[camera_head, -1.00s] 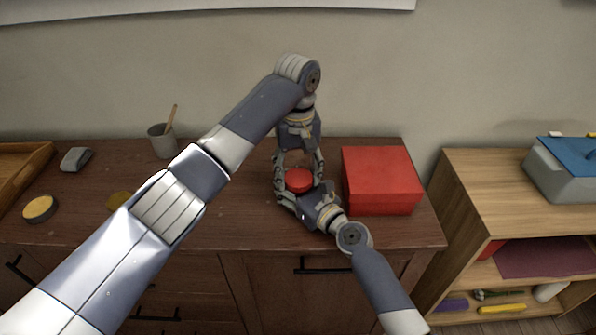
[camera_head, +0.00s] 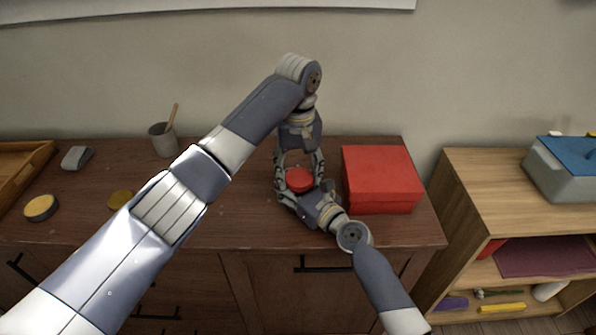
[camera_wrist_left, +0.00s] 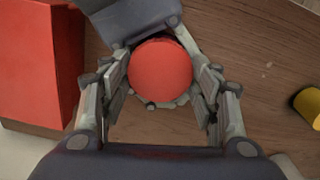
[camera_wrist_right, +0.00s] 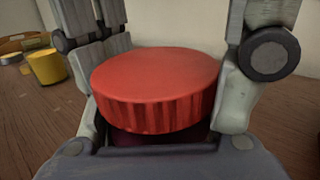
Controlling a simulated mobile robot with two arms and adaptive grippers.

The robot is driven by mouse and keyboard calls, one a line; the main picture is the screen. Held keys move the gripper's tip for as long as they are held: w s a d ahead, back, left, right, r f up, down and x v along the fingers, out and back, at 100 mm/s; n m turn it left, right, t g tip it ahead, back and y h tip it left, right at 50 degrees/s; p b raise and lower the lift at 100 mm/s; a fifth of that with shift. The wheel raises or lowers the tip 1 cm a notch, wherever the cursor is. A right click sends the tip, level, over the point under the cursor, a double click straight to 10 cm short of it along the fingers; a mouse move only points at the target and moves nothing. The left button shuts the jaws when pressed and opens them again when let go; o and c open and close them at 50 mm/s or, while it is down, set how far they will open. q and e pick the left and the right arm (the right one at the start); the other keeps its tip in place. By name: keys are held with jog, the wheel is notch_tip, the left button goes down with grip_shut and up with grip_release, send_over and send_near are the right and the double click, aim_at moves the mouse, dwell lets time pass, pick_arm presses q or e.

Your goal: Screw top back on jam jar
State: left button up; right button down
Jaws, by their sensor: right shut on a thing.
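The red ribbed lid (camera_head: 299,180) sits level on top of the jam jar in the head view. It also shows in the left wrist view (camera_wrist_left: 160,72) and the right wrist view (camera_wrist_right: 156,85). Only a dark strip of the jar (camera_wrist_right: 160,137) shows under the lid; the rest is hidden. My right gripper (camera_head: 298,195) is shut on the jar from the front right, below the lid. My left gripper (camera_head: 299,169) points down from behind with its fingers spread on both sides of the lid. Small gaps show between its fingers and the lid.
A red box (camera_head: 382,180) stands close on the right of the grippers. On the left are a round yellow-topped tin (camera_head: 40,208), a flat yellow disc (camera_head: 120,200), a cup (camera_head: 162,140), a grey block (camera_head: 76,158) and a wooden tray (camera_head: 22,172). The cabinet's front edge is near.

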pick_arm(q)
jog(key=shift+o, duration=0.5)
jog(key=shift+a+f, duration=0.2)
jog(key=shift+f, duration=0.45)
pick_arm(e)
jog(key=shift+r, duration=0.1)
pick_arm(q)
jog(key=shift+r, duration=0.15)
jog(key=shift+d+r, duration=0.15)
jog(key=shift+r, duration=1.95)
jog(key=c, duration=1.2)
jog(key=shift+f, duration=0.45)
pick_arm(e)
jog(key=shift+f, duration=0.2)
pick_arm(q)
jog(key=shift+f, duration=0.45)
